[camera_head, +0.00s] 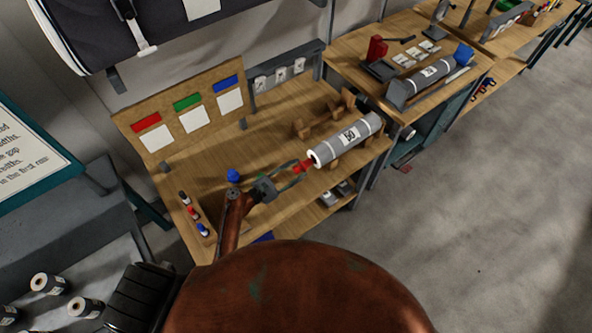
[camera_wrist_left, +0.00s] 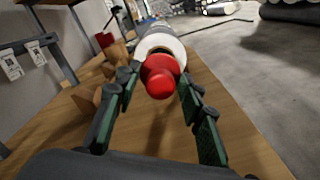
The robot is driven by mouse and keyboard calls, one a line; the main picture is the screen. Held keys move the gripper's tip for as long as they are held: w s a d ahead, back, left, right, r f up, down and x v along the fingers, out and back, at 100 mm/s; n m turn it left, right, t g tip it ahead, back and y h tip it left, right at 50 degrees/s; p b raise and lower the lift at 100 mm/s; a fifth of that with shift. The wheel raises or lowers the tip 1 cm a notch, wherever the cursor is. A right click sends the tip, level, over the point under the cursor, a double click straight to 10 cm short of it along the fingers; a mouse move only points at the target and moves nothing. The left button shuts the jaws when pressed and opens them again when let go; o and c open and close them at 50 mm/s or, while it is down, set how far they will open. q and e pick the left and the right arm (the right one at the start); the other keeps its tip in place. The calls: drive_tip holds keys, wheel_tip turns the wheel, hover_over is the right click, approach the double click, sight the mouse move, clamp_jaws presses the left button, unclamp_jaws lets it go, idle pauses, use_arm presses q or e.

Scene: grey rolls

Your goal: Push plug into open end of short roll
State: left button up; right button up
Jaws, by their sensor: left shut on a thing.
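The short grey roll (camera_head: 347,138) with a white label lies on wooden cradles on the bench, its open white end facing my left gripper (camera_head: 300,167). My left gripper is shut on a red plug (camera_head: 303,165) in front of that end. In the left wrist view the red plug (camera_wrist_left: 160,76) sits between the fingertips of the gripper (camera_wrist_left: 160,88), in line with the roll's white end (camera_wrist_left: 165,47). The plug covers part of the opening, and I cannot tell whether its tip is inside. My right gripper is not in view.
Wooden cradles (camera_head: 301,129) stand behind the roll. A blue plug (camera_head: 233,176) stands on the bench left of my gripper. A second bench (camera_head: 440,100) holds another roll (camera_head: 425,78).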

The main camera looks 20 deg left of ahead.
sight(302, 167)
use_arm(q)
drive_tip(key=shift+b+x, duration=0.55)
drive_tip(key=shift+x, duration=2.05)
drive_tip(key=o, duration=1.2)
drive_tip(key=shift+o, duration=0.2)
drive_tip(key=v, duration=1.2)
drive_tip(key=shift+c, duration=0.4)
